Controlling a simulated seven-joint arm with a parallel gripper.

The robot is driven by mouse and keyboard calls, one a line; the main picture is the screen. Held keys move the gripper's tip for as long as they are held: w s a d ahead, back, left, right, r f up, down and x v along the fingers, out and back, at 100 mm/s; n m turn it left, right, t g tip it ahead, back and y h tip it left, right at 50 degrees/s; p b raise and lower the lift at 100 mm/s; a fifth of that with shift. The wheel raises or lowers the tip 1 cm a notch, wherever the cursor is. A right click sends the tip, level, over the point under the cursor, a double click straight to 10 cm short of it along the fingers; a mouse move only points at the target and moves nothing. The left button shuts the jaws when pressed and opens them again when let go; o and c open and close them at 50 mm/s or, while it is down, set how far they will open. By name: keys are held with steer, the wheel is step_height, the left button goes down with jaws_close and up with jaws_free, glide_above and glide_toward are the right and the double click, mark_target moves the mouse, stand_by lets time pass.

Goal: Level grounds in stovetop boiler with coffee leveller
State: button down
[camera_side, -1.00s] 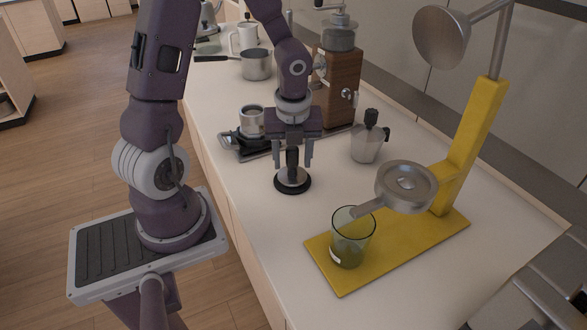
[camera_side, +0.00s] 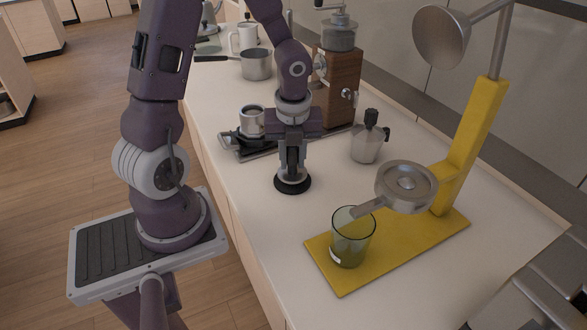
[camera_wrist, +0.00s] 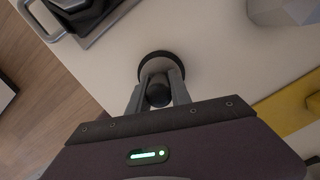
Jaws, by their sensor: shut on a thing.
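The coffee leveller has a black upright handle and a silver disc, and it stands on a round black base (camera_side: 292,184) on the counter. My gripper (camera_side: 291,165) points down and is shut on the leveller's handle. In the wrist view the leveller's handle (camera_wrist: 158,95) is between the two fingers, with the dark round base (camera_wrist: 156,62) beyond. The stovetop boiler (camera_side: 252,121), a small silver cup-like vessel, stands on a black burner behind and left of my gripper. The grounds inside cannot be made out.
The burner sits on a dark tray (camera_side: 232,146). A wooden grinder (camera_side: 338,88) stands behind. A moka pot top (camera_side: 366,148) is to the right. A yellow stand (camera_side: 395,256) holds a green glass (camera_side: 351,240) under a metal filter (camera_side: 406,186). A saucepan (camera_side: 256,65) is at the back.

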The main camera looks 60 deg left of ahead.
steer(key=shift+r, duration=3.15)
steer(key=w+d+f+n+g, duration=0.1)
steer(key=w+d+n, duration=0.1)
steer(key=n, duration=0.4)
steer(key=w+d+f+n, duration=0.2)
steer(key=n, duration=0.5)
steer(key=w+d+f+n+g+h, duration=0.1)
steer(key=w+d+n, duration=0.2)
steer(key=n, duration=0.4)
steer(key=shift+f+g, duration=0.3)
steer(key=n, duration=0.1)
steer(key=d+n, duration=0.1)
steer(key=shift+w+f+n+h, duration=0.25)
steer(key=shift+f+n+h, duration=0.05)
steer(key=c, duration=1.8)
jaws_free()
jaws_close()
